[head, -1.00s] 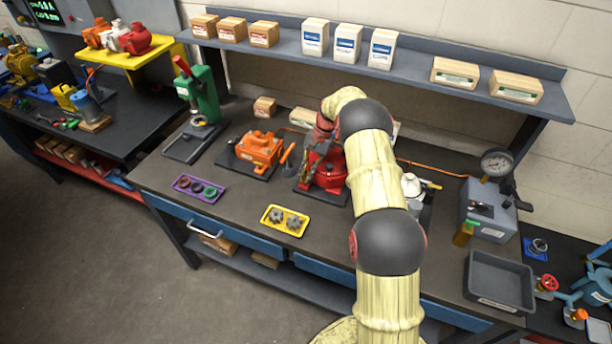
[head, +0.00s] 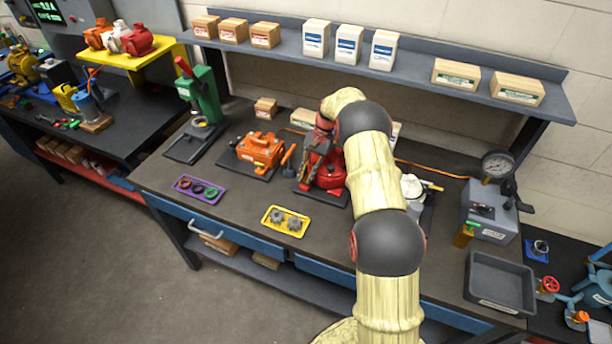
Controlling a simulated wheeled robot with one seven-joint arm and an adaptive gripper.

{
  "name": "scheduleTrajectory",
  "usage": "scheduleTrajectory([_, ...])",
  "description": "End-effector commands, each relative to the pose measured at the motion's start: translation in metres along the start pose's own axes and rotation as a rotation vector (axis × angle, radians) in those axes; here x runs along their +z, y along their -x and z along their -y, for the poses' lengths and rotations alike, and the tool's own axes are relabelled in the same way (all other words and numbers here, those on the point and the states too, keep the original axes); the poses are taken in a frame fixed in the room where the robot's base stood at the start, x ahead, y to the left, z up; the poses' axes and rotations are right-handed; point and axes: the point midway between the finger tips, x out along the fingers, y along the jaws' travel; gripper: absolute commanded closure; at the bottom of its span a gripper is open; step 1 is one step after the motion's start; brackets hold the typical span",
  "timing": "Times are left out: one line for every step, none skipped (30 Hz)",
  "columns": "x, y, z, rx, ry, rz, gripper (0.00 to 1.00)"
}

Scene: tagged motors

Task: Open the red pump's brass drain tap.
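The red pump (head: 329,172) stands on a dark base plate on the workbench, just left of my arm. My arm reaches over the bench and hides the pump's right side. My gripper (head: 308,168) hangs at the pump's left front, close to its body. The gripper is small and dark here, so I cannot tell whether its fingers are open or shut, or touching the pump. The brass drain tap cannot be made out; it is too small or hidden by the gripper.
An orange pump (head: 261,150) stands to the left. In front are a yellow tray (head: 268,221) with gears and a purple tray (head: 181,185) with rings. A white pump (head: 412,186) is right of my arm. An empty grey bin (head: 499,284) sits at the right front.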

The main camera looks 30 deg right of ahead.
Motion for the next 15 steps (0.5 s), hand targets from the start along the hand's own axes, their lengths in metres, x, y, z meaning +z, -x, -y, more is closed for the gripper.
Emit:
scheduleTrajectory([0.000,0.001,0.000,0.000,0.000,0.000,0.83])
scheduleTrajectory([0.000,0.002,0.000,0.000,0.000,0.000,0.83])
scheduleTrajectory([0.000,0.005,0.000,0.000,0.000,0.000,0.83])
scheduleTrajectory([-0.001,0.008,0.000,0.000,0.000,-0.001,0.83])
scheduleTrajectory([-0.001,0.012,0.000,0.000,0.000,-0.002,0.83])
scheduleTrajectory([-0.001,0.018,0.000,-0.001,0.000,-0.003,0.83])
scheduleTrajectory([-0.001,0.022,0.000,-0.001,0.000,-0.003,0.83])
scheduleTrajectory([-0.001,0.028,0.000,0.000,0.000,-0.003,0.83])
scheduleTrajectory([-0.001,0.036,0.000,-0.001,0.000,-0.004,0.83])
scheduleTrajectory([-0.001,0.042,0.000,-0.001,0.001,-0.003,0.83])
scheduleTrajectory([-0.001,0.048,0.000,-0.001,0.001,-0.003,0.83])
scheduleTrajectory([-0.001,0.057,0.001,-0.001,0.001,-0.003,0.83])
scheduleTrajectory([-0.001,0.063,0.001,-0.001,0.001,-0.003,0.83])
scheduleTrajectory([-0.001,0.069,0.001,-0.001,0.001,-0.004,0.83])
scheduleTrajectory([-0.001,0.077,0.001,-0.001,0.001,-0.003,0.83])
